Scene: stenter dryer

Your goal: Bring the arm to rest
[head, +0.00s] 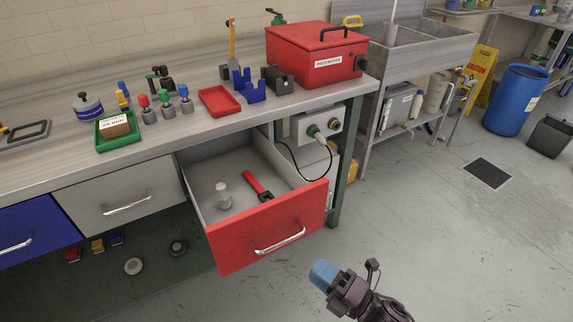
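My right gripper (325,276) is at the bottom of the head view, over the floor, to the right of the open red-fronted drawer (268,228) and apart from it. A blue blunt piece shows at its tip. I cannot tell whether this is part of the gripper or something held, nor whether the fingers are open or shut. My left gripper is not in view. In the drawer lie a red-handled tool (257,185) and a small clear jar (223,196).
The workbench (180,142) carries a red box (315,52), a red tray (219,101) and a green tray (120,145). The drawer juts out into the room. A sink stand (425,50), a blue barrel (514,98) and a caution sign (482,75) stand farther back.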

